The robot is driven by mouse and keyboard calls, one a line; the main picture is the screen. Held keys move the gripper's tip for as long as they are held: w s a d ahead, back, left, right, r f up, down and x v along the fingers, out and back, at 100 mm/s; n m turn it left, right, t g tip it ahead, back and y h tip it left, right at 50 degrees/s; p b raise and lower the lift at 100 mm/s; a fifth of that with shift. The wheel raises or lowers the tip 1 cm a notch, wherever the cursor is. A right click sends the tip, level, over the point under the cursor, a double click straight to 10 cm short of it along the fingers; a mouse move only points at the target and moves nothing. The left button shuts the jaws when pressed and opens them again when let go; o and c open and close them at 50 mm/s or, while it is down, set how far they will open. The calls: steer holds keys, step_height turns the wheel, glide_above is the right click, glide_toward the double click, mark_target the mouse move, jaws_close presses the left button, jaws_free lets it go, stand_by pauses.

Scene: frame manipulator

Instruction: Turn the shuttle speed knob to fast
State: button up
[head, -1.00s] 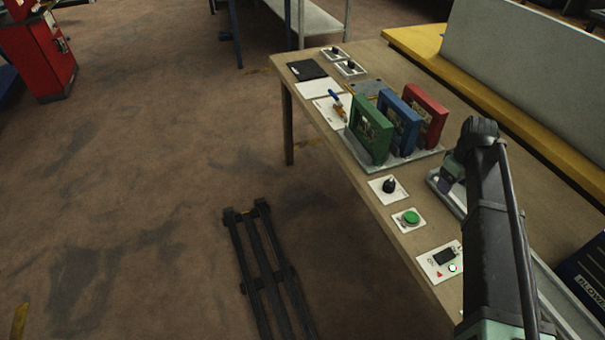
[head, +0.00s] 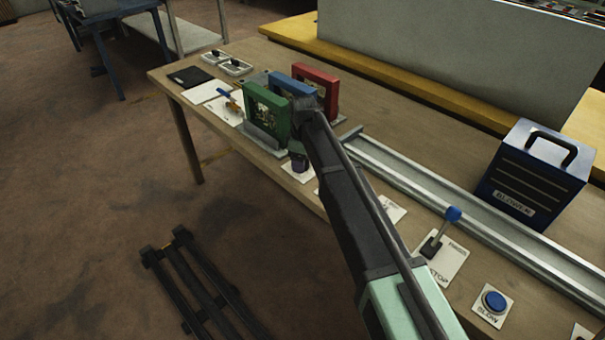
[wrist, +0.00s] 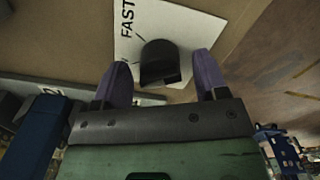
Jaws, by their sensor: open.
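The black speed knob (wrist: 160,62) stands on a white plate (wrist: 190,30) that carries the printed word FAST, in the wrist view. My gripper (wrist: 162,75) is open, with one purple finger on each side of the knob and visible room between each finger and it. The knob's pointer direction is hard to make out. In the head view the white plate (head: 291,174) shows only in part, and my gripper (head: 298,163) is over it at the table's front edge. My arm and gripper hide the knob there.
Green (head: 267,114), blue (head: 290,85) and red (head: 318,80) frames stand in a rack just behind the gripper. A metal rail (head: 440,185) runs right towards the blower box (head: 533,175). A blue-tipped lever (head: 440,230) and blue button (head: 494,301) are at front right.

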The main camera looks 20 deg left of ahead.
steer(key=shift+f, duration=0.25)
steer(key=c, duration=0.9)
steer(key=shift+m, duration=0.4)
steer(key=m, duration=1.3)
